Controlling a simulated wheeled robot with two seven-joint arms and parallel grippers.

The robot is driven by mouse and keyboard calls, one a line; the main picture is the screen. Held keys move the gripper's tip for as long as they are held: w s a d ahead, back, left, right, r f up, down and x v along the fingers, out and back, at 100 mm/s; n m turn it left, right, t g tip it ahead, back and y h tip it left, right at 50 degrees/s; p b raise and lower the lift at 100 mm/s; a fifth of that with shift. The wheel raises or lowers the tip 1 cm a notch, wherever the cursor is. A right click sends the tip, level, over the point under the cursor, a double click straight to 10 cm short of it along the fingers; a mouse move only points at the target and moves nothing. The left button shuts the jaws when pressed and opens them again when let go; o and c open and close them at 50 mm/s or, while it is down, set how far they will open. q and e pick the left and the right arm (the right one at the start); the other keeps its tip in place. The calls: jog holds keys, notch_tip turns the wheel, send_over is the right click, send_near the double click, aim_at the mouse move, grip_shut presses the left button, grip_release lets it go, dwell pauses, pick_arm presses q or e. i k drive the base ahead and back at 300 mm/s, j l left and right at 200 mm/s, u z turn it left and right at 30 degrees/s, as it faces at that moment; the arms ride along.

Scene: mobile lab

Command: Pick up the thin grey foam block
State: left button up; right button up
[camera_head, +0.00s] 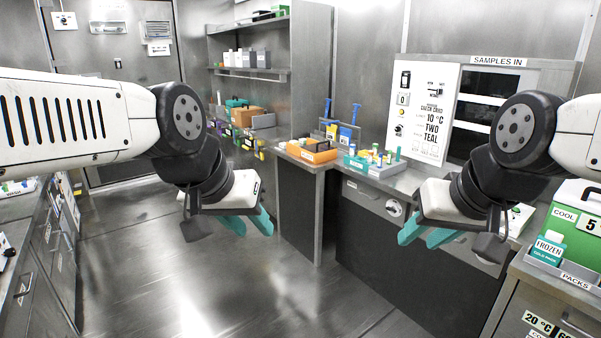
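A flat grey block (263,121) stands among boxes on the far counter, left of centre; it may be the thin grey foam block, but it is too small to be sure. My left gripper (248,222) hangs over open floor, its teal fingers apart and nothing between them. My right gripper (428,233) hangs in front of the drawer bench at the right, its teal fingers also apart and empty. Both grippers are well short of the grey block.
A brown box (247,116) is beside the grey block. A green cool box (577,225) is at right. The middle floor (190,260) is clear.

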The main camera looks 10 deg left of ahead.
aim_at(264, 61)
jog(key=i+j+u, duration=0.2)
jog(key=u, duration=0.2)
jog(key=i+j+u, duration=0.1)
jog(key=i+u, duration=0.7)
jog(key=i+l+u, duration=0.1)
jog(key=i+u, duration=0.15)
jog(key=i, duration=1.35)
jog(key=i+z, duration=0.15)
jog(key=i, duration=0.3)
jog(key=i+j+z, duration=0.15)
jog(key=i, duration=0.3)
jog(key=i+j+z, duration=0.15)
jog(key=i, duration=0.25)
jog(key=i+j+z, duration=0.15)
jog(key=i, duration=0.3)
jog(key=i+j+z, duration=0.3)
jog(key=i+z, duration=0.15)
jog(key=i+j+z, duration=0.7)
jog(key=i+j, duration=0.4)
jog(key=j, duration=0.1)
